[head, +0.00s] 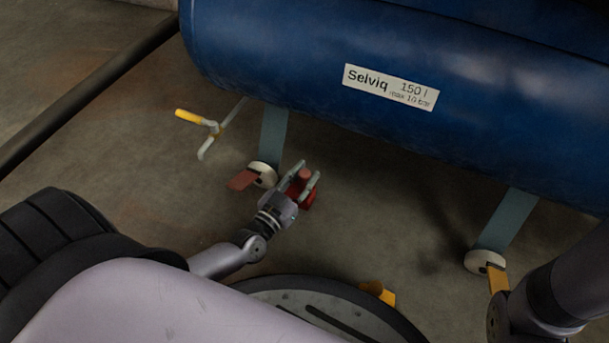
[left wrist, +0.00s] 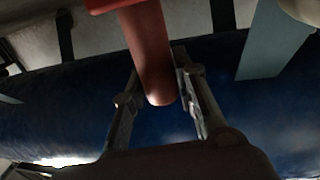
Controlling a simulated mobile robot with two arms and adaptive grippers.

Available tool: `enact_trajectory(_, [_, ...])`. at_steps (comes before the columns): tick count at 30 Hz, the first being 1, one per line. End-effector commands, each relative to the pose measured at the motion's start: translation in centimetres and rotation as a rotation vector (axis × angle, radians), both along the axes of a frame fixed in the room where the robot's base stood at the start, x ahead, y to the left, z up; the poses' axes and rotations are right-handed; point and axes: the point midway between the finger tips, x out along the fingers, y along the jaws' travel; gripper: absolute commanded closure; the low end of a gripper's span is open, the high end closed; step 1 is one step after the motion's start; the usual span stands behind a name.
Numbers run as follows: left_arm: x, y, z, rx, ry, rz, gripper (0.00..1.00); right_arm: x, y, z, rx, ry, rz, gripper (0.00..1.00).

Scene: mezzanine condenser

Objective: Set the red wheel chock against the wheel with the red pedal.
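The red wheel chock (head: 309,197) is a small red block with an upright round handle, in the middle of the head view. My left gripper (head: 306,172) is at it, one finger on each side of the handle. In the left wrist view the red handle (left wrist: 150,55) lies between the two fingers; whether both press on it I cannot tell. The white wheel (head: 264,174) with the red pedal (head: 242,180) is just left of the gripper, under a tank leg, apart from the chock. My right gripper is out of view; only its arm shows at right.
The blue tank (head: 300,60) hangs low across the back on grey legs. Another wheel (head: 485,262) with a yellow pedal (head: 498,281) is at right. A yellow-handled valve (head: 190,117) sticks out at left. A yellow-orange block (head: 379,292) shows beside my base.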

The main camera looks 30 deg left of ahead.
Motion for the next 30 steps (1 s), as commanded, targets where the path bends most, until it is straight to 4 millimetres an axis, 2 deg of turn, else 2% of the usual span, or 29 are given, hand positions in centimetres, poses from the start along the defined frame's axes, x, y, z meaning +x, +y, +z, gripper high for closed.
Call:
enact_trajectory(7, [0.0, 0.0, 0.0, 0.0, 0.0, 0.0, 0.56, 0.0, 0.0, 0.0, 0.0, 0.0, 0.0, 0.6])
enact_trajectory(18, [-0.1, 0.0, 0.5, 0.001, 0.0, -0.001, 0.55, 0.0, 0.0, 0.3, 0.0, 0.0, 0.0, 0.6])
enact_trajectory(23, [-2.5, 0.2, 0.6, 0.003, 0.005, -0.001, 0.55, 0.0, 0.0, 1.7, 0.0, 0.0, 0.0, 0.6])
enact_trajectory(30, [-7.8, 0.7, 0.7, 0.003, 0.006, -0.001, 0.55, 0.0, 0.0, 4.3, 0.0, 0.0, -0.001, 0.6])
